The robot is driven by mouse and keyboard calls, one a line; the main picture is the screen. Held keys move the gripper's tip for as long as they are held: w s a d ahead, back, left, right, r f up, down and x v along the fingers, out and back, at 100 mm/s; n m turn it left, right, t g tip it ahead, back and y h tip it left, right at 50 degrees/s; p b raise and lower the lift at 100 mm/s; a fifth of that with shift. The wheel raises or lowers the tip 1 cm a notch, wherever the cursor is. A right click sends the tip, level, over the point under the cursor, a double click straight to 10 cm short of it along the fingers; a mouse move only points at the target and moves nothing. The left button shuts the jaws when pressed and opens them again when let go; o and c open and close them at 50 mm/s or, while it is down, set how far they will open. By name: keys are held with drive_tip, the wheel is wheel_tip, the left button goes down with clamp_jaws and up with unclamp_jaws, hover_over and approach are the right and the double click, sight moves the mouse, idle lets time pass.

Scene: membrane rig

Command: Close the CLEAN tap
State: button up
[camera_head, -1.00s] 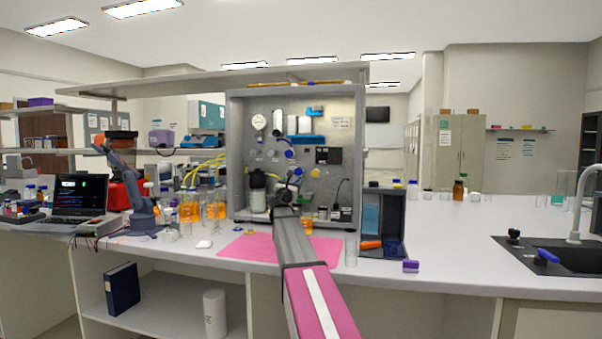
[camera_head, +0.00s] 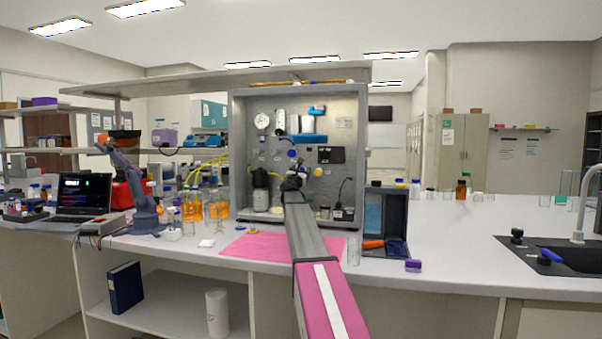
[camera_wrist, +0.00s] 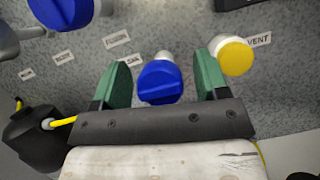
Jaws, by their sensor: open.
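In the wrist view, a blue tap knob (camera_wrist: 159,82) sits between the two green fingers of my gripper (camera_wrist: 160,63). The fingers stand apart on either side of it, and I cannot see contact. The label beside this knob is partly hidden, so I cannot tell whether it reads CLEAN. A second blue knob (camera_wrist: 62,10) is at upper left. A yellow knob (camera_wrist: 235,57) by a VENT label is just right of the right finger. In the head view, my gripper (camera_head: 293,182) is at the panel, below a blue knob (camera_head: 292,153) and left of the yellow knob (camera_head: 318,172).
The grey rig cabinet (camera_head: 237,130) surrounds the panel with side walls and a top. A dark bottle (camera_head: 260,190) stands inside at left. A pink mat (camera_head: 250,246), a glass cylinder (camera_head: 353,252) and a dark open box (camera_head: 399,215) are on the bench in front.

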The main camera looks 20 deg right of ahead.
drive_tip(key=c, duration=0.9)
drive_tip(key=shift+c, duration=0.2)
drive_tip(key=shift+m, duration=0.4)
drive_tip(key=m+g+h, duration=0.1)
drive_tip(key=m, duration=0.1)
drive_tip(key=m+g, duration=0.1)
drive_tip(key=m, duration=0.2)
drive_tip(key=shift+h, duration=0.4)
drive_tip(key=m+g, duration=0.1)
drive_tip(key=m, duration=0.2)
drive_tip(key=m+g, duration=0.2)
drive_tip(key=m, duration=0.1)
drive_tip(key=shift+f+h, duration=0.1)
drive_tip(key=shift+h, duration=0.2)
drive_tip(key=m+g, duration=0.1)
drive_tip(key=m, duration=0.4)
drive_tip(key=shift+g, duration=0.4)
drive_tip(key=m+y, duration=0.1)
drive_tip(key=m, duration=0.1)
drive_tip(key=m+g, duration=0.1)
drive_tip(key=m, duration=0.1)
drive_tip(key=shift+s+d+f+y, duration=0.1)
drive_tip(key=shift+y, duration=0.3)
drive_tip(key=shift+m, duration=0.4)
